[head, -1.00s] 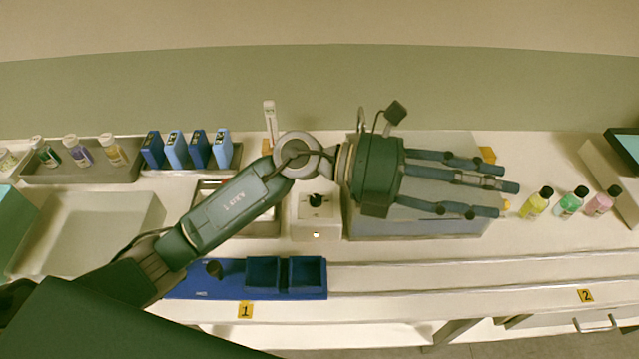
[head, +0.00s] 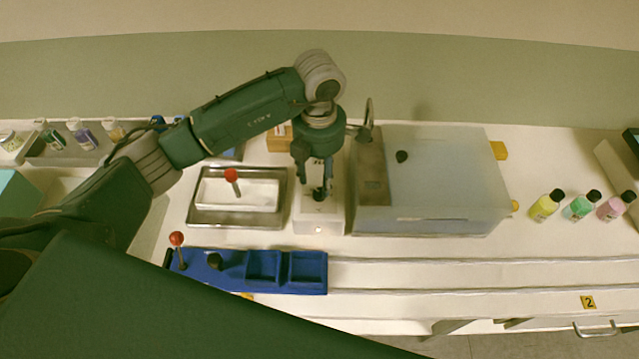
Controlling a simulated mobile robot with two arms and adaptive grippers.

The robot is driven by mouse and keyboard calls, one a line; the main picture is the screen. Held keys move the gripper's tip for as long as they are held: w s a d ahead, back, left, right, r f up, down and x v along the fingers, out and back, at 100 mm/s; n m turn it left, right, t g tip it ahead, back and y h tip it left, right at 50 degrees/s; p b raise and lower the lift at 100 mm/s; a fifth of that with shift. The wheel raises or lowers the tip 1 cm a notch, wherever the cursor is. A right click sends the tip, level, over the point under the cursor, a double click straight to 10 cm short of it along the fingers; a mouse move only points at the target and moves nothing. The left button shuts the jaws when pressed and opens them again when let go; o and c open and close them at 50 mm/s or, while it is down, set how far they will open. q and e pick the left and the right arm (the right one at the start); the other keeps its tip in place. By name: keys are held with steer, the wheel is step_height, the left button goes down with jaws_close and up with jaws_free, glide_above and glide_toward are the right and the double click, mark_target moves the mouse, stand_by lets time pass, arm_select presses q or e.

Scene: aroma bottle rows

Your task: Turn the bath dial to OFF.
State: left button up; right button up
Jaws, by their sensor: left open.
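The bath dial (head: 319,194) is a small black knob on top of a white control box (head: 318,222). A small light glows on the box's front. My left gripper (head: 316,183) points down over the box, open, with its fingertips around or just above the knob. I cannot tell whether they touch it. The fingers partly hide the dial, and its marks cannot be read. The bath (head: 450,185), a grey tank with a pale cover and a black knob, stands right of the box. My right gripper is not in view.
A blue holder (head: 225,282) sits in front. Several bottles, including a yellow one (head: 543,207), stand at right. The counter in front of the bath is clear.

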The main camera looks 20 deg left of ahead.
mark_target(319, 192)
arm_select(q)
steer(key=shift+f+p, duration=0.6)
steer(key=shift+f, duration=2)
jaws_close()
